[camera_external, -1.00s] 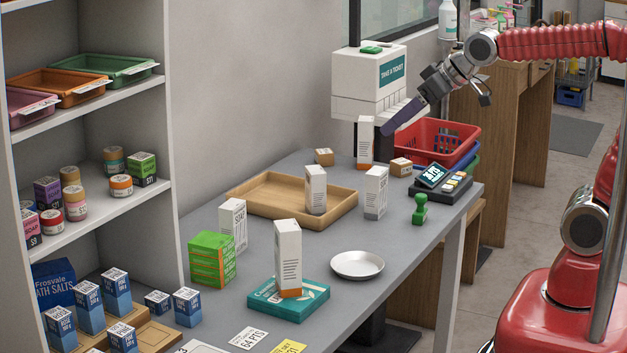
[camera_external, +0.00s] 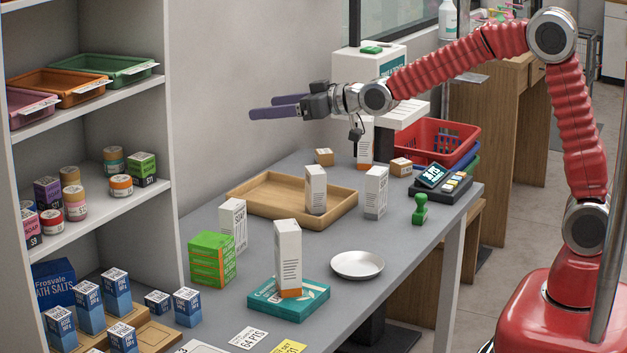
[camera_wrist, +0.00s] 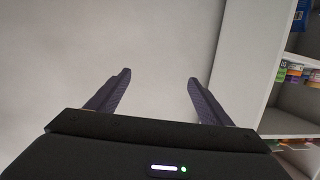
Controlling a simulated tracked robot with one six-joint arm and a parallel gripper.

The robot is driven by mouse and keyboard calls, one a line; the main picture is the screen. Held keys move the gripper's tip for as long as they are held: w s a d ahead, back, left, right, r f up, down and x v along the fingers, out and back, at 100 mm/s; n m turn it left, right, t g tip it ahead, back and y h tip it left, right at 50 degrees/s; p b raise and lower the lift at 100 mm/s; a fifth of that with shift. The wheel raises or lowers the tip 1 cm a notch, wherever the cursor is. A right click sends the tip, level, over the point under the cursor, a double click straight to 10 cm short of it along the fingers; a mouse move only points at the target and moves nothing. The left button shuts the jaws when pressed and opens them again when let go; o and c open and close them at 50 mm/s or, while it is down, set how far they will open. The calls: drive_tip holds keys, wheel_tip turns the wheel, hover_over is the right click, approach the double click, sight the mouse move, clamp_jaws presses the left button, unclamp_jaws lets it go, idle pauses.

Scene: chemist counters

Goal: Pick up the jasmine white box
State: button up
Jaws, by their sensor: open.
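Several tall white boxes stand on the grey counter, and their print is too small to tell which is jasmine. One white box (camera_external: 316,190) stands in the wooden tray. Another white box (camera_external: 375,193) stands right of the tray. A white box with an orange base (camera_external: 364,150) stands at the back. A white box (camera_external: 233,226) stands behind the green boxes. A white box with an orange bottom (camera_external: 288,258) stands on a teal box. My gripper (camera_external: 262,107) is open and empty, level above the counter, pointing left. In the wrist view its fingers (camera_wrist: 159,76) face bare wall.
The wooden tray (camera_external: 254,200), green boxes (camera_external: 212,260), teal box (camera_external: 262,304), white dish (camera_external: 357,265) and green stamp (camera_external: 420,210) occupy the counter. A card terminal (camera_external: 440,185) and red basket (camera_external: 432,140) are at right. A stocked shelf (camera_external: 110,215) stands at left.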

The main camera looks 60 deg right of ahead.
sight(240, 210)
drive_tip(key=w+a+f+t, duration=0.2)
drive_tip(key=w+a+f, duration=0.1)
drive_tip(key=w, duration=0.3)
drive_tip(key=shift+t, duration=0.3)
drive_tip(key=f, duration=2.2)
drive_tip(key=shift+w+d+f, duration=0.1)
drive_tip(key=shift+w+f, duration=0.2)
drive_tip(key=shift+w, duration=1.15)
drive_tip(key=shift+w+a+f, duration=0.1)
drive_tip(key=shift+w+a, duration=0.15)
drive_tip(key=shift+w, duration=1.05)
drive_tip(key=shift+w+a, duration=0.2)
drive_tip(key=shift+w, duration=1.1)
drive_tip(key=shift+c, duration=0.5)
drive_tip(key=c, duration=1)
